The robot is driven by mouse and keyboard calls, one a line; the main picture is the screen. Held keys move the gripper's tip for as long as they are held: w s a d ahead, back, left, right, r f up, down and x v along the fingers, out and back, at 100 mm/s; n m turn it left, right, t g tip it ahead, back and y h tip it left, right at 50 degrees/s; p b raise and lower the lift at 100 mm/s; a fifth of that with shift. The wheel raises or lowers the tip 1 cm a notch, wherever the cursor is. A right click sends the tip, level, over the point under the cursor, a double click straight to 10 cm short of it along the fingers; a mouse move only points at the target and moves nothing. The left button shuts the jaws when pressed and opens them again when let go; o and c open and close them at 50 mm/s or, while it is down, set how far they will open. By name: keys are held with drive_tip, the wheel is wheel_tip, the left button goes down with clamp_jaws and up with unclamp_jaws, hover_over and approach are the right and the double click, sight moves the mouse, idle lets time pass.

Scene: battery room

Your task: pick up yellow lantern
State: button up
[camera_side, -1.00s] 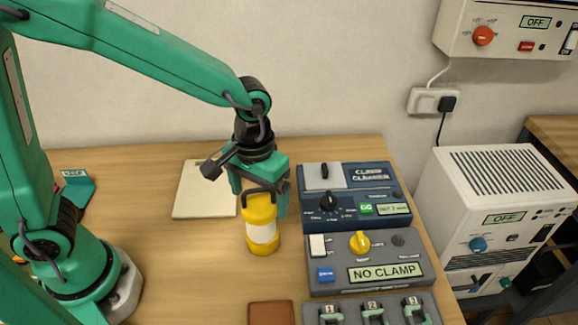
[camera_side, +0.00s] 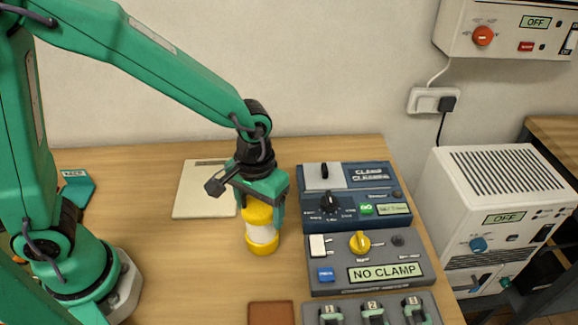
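The yellow lantern (camera_side: 262,235) stands upright on the wooden table, with a yellow top and base and a pale middle band. My gripper (camera_side: 261,207) is directly above and around its top, pointing down. One finger is at the lantern's left side and the other at its right. The fingers are spread apart; whether either touches the lantern is hard to tell. The dark handle on top of the lantern is hidden behind my gripper.
A blue clamp charger (camera_side: 385,205) and a grey NO CLAMP panel (camera_side: 330,262) stand close at the right. A numbered clamp rack (camera_side: 345,310) and a brown pad (camera_side: 270,314) are in front. A pale notepad (camera_side: 195,200) lies behind left. The table left of the lantern is clear.

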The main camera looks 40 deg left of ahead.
drive_tip(key=c, duration=1.2)
drive_tip(key=shift+r, duration=0.1)
drive_tip(key=shift+r, duration=0.75)
drive_tip(key=r, duration=0.3)
drive_tip(key=shift+s+d, duration=0.3)
drive_tip(key=shift+s, duration=0.05)
drive_tip(key=s+d+r, duration=0.2)
drive_tip(key=s, duration=0.1)
drive_tip(key=s+d+r, duration=0.2)
drive_tip(key=s, duration=0.1)
drive_tip(key=s+d+r, duration=0.1)
drive_tip(key=s+r, duration=0.1)
drive_tip(key=s, duration=0.1)
drive_tip(key=shift+d+r, duration=0.2)
drive_tip(key=shift+d, duration=0.2)
